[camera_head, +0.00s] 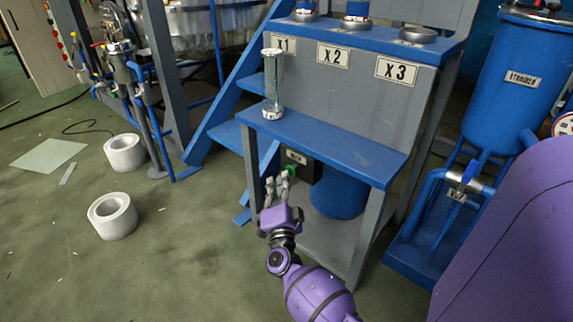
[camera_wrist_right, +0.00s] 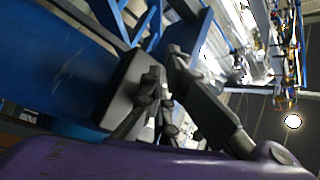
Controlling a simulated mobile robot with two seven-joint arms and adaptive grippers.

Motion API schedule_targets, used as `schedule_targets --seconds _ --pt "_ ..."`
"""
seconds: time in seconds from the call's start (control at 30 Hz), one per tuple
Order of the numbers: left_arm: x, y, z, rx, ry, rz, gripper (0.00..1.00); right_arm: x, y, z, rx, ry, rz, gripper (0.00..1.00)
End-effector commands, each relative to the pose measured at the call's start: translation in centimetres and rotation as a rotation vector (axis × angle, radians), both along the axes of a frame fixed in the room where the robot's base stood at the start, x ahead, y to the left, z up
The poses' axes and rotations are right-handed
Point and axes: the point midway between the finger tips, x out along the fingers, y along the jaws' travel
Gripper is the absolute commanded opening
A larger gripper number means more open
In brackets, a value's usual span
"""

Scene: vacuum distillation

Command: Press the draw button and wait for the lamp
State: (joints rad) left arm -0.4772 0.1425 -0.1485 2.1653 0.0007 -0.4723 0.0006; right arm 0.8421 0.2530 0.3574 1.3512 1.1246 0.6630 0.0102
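A dark control box (camera_head: 307,168) with a pale label hangs under the blue shelf of the grey stand. A small green spot (camera_head: 293,169) shows on its lower left; I cannot tell whether it is the button or a lamp. My right gripper (camera_head: 277,180) points up at the box, its fingertips just left of and below the green spot. Contact cannot be made out. In the right wrist view the fingers (camera_wrist_right: 158,92) are close in front of a dark box (camera_wrist_right: 122,90); its button face is hidden. No object shows between the fingers. My left gripper is out of view.
A clear glass cylinder (camera_head: 273,85) stands on the blue shelf (camera_head: 335,143) above the box. A blue drum (camera_head: 338,195) sits under the shelf. A blue tank (camera_head: 515,85) stands at right. White rolls (camera_head: 112,216) lie on the open floor at left.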

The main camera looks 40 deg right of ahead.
Motion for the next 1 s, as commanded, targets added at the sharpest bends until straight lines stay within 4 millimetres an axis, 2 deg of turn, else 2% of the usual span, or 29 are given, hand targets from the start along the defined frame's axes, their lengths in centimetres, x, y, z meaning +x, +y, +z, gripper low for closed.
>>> schedule_targets --seconds 0.03,0.37,1.0 --pt "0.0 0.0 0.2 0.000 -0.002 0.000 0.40 -0.2 -0.5 0.4 0.000 -0.005 -0.010 0.00" --pt "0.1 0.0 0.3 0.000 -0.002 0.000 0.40 -0.4 -0.2 0.3 -0.002 -0.006 -0.013 0.00" --pt "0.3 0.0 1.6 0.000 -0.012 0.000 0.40 -0.6 5.9 0.2 0.000 -0.004 -0.005 0.00"
